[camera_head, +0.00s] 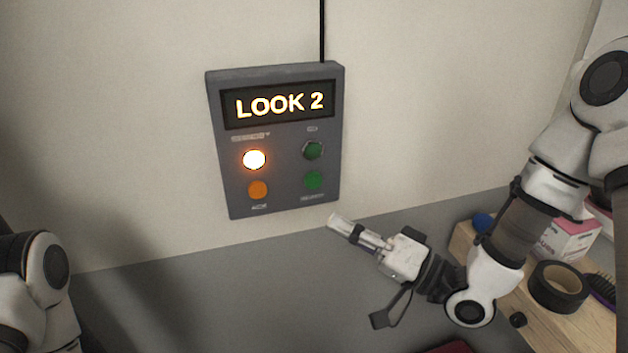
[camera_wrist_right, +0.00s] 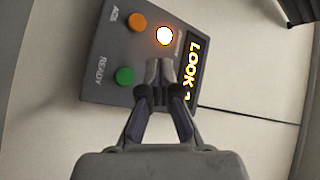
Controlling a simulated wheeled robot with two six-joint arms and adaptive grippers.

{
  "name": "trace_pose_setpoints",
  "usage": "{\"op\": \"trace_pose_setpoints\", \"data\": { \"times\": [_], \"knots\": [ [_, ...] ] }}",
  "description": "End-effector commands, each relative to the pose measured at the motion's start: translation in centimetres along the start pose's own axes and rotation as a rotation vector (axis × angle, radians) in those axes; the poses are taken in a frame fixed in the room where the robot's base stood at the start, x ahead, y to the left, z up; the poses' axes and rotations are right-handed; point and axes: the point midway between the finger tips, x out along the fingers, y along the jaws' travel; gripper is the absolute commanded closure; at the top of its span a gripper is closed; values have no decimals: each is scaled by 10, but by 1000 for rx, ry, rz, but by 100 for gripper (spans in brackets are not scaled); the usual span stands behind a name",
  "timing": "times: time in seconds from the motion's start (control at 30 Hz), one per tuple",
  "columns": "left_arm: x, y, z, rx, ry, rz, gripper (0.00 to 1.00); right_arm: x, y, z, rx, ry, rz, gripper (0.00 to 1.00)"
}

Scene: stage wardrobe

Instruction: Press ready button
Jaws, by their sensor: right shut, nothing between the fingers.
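A grey cue box (camera_head: 278,135) hangs on the pale wall, its display reading LOOK 2. The green ready button (camera_head: 313,180) is at its lower right; its READY label reads clearly in the right wrist view, beside the green button (camera_wrist_right: 124,76). My right gripper (camera_head: 334,222) is shut and empty, just below and right of the box's lower right corner in the head view. In the right wrist view its fingertips (camera_wrist_right: 160,64) overlap the box face and hide the upper green lamp (camera_head: 313,150). I cannot tell the exact gap. My left gripper is out of view.
An orange button (camera_head: 257,189) labelled ACK sits left of the ready button, under a brightly lit lamp (camera_head: 254,159). A black cable (camera_head: 322,30) runs up from the box. At right, a wooden surface holds black tape (camera_head: 558,287), a pink-white box (camera_head: 570,240) and a brush.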

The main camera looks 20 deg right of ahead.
Motion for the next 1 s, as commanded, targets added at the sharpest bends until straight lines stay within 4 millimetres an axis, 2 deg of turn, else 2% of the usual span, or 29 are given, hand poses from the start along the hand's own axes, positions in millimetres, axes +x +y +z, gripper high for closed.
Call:
{"op": "trace_pose_setpoints", "data": {
  "times": [0.27,0.7,1.0],
  "knots": [
    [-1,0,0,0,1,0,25,9,7,-6,-3,-1,2,100],
    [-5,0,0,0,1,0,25,52,39,-38,-2,-1,2,100],
    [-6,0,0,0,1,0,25,62,46,-44,0,-1,2,100]
  ]
}}
